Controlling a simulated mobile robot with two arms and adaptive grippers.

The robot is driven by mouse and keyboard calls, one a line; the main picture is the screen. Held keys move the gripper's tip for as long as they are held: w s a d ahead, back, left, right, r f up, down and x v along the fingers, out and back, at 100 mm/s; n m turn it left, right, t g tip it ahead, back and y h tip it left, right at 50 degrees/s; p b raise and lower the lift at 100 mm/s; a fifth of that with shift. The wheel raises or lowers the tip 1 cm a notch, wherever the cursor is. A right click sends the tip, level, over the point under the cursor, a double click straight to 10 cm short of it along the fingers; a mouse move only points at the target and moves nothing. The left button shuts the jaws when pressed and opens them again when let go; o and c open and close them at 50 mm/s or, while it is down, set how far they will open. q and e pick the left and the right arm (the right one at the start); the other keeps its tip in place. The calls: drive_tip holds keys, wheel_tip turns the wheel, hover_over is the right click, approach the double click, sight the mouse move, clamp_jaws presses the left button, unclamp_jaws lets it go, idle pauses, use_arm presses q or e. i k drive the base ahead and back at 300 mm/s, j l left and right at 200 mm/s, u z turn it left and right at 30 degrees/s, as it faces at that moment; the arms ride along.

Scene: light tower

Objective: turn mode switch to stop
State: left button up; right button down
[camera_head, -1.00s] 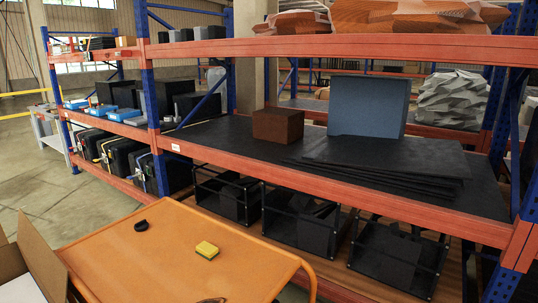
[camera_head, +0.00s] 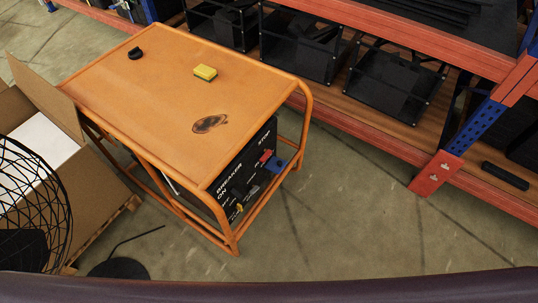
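An orange-framed machine (camera_head: 165,95) stands on the floor left of centre. Its black control panel (camera_head: 246,172) faces right and shows at a slant, with white lettering that includes "BREAKER", "ON" and "STOP". A red part (camera_head: 265,157) and a blue part (camera_head: 277,164) sit near the "STOP" lettering. A dark knob (camera_head: 239,189) and a small yellow part (camera_head: 239,208) sit lower on the panel. Which of these is the mode switch, and how it is set, I cannot tell. Neither of my grippers is in view.
A yellow sponge-like block (camera_head: 205,72) and a small black item (camera_head: 135,53) lie on the machine's top. Orange shelving (camera_head: 435,172) runs behind. The floor (camera_head: 360,225) right of the panel is clear.

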sight(268, 152)
drive_tip(key=u, duration=0.35)
drive_tip(key=i+l+u, duration=0.1)
drive_tip(key=l+u, duration=0.35)
drive_tip(key=l, duration=0.4)
drive_tip(key=l+u, duration=0.45)
drive_tip(key=l, duration=0.35)
